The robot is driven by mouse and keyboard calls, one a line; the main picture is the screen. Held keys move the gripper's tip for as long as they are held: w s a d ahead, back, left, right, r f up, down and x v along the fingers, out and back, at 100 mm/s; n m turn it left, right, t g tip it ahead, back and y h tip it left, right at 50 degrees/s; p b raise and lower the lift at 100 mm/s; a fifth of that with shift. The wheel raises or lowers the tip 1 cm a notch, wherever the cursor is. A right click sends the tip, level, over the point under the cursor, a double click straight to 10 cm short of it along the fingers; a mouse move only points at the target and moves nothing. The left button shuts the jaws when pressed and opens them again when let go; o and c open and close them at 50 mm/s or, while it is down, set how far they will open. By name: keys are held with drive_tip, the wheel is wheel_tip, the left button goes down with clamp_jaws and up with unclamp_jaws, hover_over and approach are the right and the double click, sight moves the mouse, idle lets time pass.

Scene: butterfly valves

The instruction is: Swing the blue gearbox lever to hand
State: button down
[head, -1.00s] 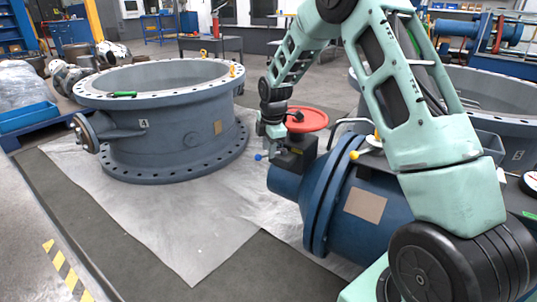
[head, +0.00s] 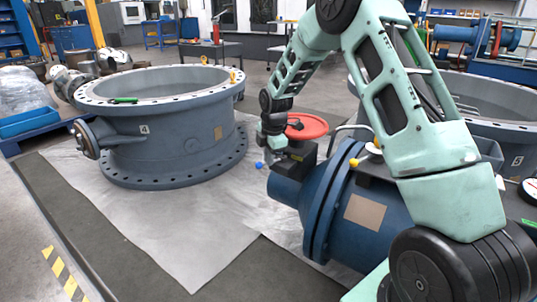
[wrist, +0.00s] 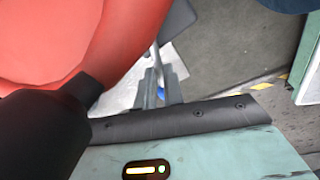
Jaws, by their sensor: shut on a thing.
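The gearbox lever's blue knob (head: 259,165) shows at the left of the dark gearbox (head: 297,156), beside the red handwheel (head: 307,126). In the wrist view the lever shows as a thin metal rod (wrist: 155,54), with a bit of blue (wrist: 161,93) between the fingers. My gripper (head: 272,150) reaches down at the handwheel's left side. In the wrist view my gripper's fingers (wrist: 161,85) are closed around the lever near its blue end. The fingers hide part of the lever, and the lever's pivot is hard to make out.
The red handwheel (wrist: 70,40) is close to my gripper in the wrist view. The blue valve body (head: 340,210) lies below my arm. A large grey flanged valve (head: 165,125) stands to the left. Pale floor sheeting (head: 190,225) between them is clear.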

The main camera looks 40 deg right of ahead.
sight(285, 160)
drive_tip(key=s+n+p, duration=0.1)
drive_tip(key=n+p, duration=0.2)
drive_tip(key=p, duration=0.2)
drive_tip(key=s+d+n+y+p, duration=0.1)
drive_tip(key=s+n+p, duration=0.1)
drive_tip(key=p, duration=0.4)
drive_tip(key=s+d+n+p, duration=0.1)
drive_tip(key=n+p, duration=0.4)
drive_tip(key=p, duration=0.1)
drive_tip(key=shift+s+r+g+y, duration=0.25)
drive_tip(key=shift+s+g+y, duration=0.05)
drive_tip(key=shift+y, duration=0.1)
drive_tip(key=shift+s+d+f+n+p, duration=0.15)
drive_tip(key=shift+d+n+p, duration=0.15)
drive_tip(key=shift+n+p, duration=0.55)
drive_tip(key=shift+f, duration=0.1)
drive_tip(key=c, duration=1.5)
unclamp_jaws()
drive_tip(key=shift+d, duration=0.1)
wheel_tip(285, 160, up, 17)
drive_tip(key=s+d+p, duration=0.2)
drive_tip(key=p, duration=0.1)
drive_tip(key=shift+d+p, duration=0.25)
drive_tip(key=shift+p, duration=0.15)
